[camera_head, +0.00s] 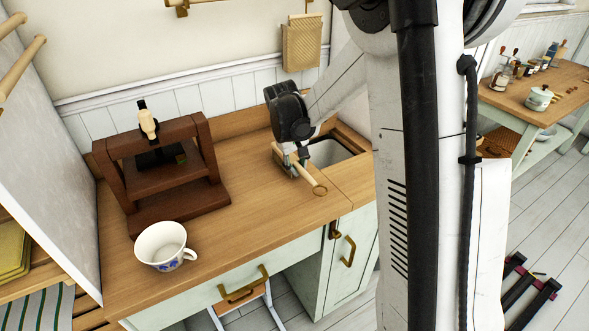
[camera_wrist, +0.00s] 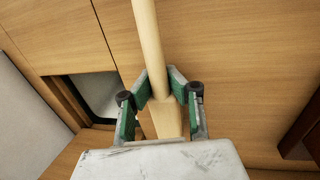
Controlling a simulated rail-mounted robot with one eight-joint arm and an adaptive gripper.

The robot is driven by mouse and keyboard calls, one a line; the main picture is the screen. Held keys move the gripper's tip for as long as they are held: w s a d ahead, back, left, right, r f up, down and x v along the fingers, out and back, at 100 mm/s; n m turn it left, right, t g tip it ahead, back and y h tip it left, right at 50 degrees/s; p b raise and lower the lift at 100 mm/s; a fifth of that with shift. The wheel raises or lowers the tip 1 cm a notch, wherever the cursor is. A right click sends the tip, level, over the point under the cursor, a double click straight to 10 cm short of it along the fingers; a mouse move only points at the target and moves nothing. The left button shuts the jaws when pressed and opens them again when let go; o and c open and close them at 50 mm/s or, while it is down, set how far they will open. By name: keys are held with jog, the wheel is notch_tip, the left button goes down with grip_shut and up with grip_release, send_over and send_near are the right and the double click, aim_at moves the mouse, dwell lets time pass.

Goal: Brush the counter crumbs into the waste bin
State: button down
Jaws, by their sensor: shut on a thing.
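My gripper (camera_head: 291,161) is low over the wooden counter (camera_head: 255,206), just left of a rectangular opening in it. It is shut on a pale wooden brush handle (camera_head: 309,179), which slants toward the front and ends in a ring. In the wrist view, the gripper's green-padded fingers (camera_wrist: 158,86) stand on both sides of the handle (camera_wrist: 149,40). No bristles can be made out. The opening, apparently the waste bin (camera_head: 330,151), has a pale inside; it also shows in the wrist view (camera_wrist: 98,94). I cannot make out any crumbs.
A white cup (camera_head: 161,243) is near the front edge. Bare counter lies between the stand and my gripper. A white panel (camera_head: 45,150) borders the left.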

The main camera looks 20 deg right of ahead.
jog(key=shift+w+d+b, duration=0.15)
jog(key=shift+d+b, duration=0.05)
jog(key=shift+d, duration=1.2)
jog(key=shift+w+d+b, duration=0.15)
jog(key=shift+w+d, duration=0.05)
jog(key=shift+d, duration=1.25)
jog(key=shift+w+d+b, duration=0.15)
jog(key=shift+d+b, duration=0.05)
jog(key=shift+d, duration=1.2)
